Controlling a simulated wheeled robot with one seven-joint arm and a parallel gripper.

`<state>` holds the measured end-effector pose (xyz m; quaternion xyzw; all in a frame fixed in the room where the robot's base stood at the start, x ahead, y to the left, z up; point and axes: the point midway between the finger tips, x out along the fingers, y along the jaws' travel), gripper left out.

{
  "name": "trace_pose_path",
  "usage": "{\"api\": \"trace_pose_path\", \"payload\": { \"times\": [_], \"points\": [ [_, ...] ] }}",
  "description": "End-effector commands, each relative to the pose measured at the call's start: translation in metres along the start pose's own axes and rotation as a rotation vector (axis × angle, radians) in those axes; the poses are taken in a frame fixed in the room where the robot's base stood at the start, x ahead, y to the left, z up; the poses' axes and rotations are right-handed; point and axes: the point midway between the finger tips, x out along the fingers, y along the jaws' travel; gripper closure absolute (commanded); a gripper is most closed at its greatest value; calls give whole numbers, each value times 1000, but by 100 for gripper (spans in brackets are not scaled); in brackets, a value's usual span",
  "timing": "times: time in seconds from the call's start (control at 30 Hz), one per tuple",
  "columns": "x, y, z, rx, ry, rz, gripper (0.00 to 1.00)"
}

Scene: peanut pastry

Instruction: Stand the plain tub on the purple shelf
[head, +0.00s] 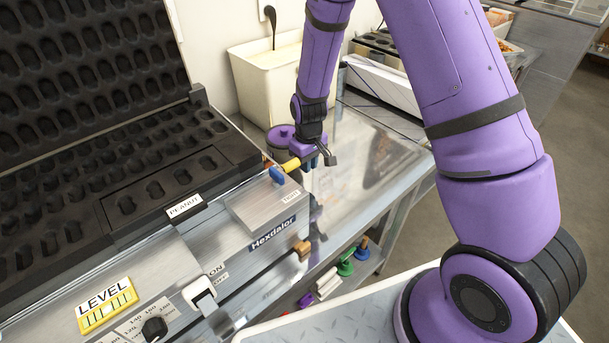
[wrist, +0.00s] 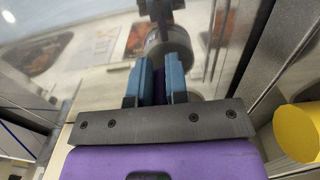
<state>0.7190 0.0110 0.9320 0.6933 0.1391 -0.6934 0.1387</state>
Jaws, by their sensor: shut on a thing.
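My gripper (head: 322,160) is low over the steel counter, at the back right of the waffle machine. In the wrist view its blue fingers (wrist: 160,82) are closed on a narrow dark purple piece (wrist: 159,88). A grey rounded shape (wrist: 180,48) with a pale patch lies just beyond the fingertips; I cannot tell whether it is joined to that piece. A round purple-topped container (head: 281,134) stands just left of my gripper in the head view. I cannot make out a plain tub for certain, and no purple shelf is recognisable.
The open machine (head: 268,205) fills the left; its yellow handle (head: 291,164) is close to my gripper and also shows in the wrist view (wrist: 300,132). A cream bin (head: 255,85) with a ladle stands behind. Bare counter (head: 350,150) lies right of the gripper.

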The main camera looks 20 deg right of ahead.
Motion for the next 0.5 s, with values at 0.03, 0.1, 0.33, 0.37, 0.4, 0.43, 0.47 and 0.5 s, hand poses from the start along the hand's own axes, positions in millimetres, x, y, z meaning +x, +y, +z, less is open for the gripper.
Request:
{"api": "trace_pose_path", "payload": {
  "times": [0.03, 0.1, 0.33, 0.37, 0.4, 0.43, 0.47, 0.5],
  "points": [
    [3, 0, -1, 0, 1, 0, 100],
    [6, 0, -1, 0, 2, 0, 100],
    [30, 0, 0, 0, 0, 0, 100],
    [34, 0, 0, 0, -1, 0, 100],
    [40, 0, 0, 0, -2, 0, 100],
    [43, 0, 0, 0, -1, 0, 100],
    [45, 0, 0, 1, 1, 0, 100],
    [47, 0, 0, 1, 2, 1, 100]
  ]
}}
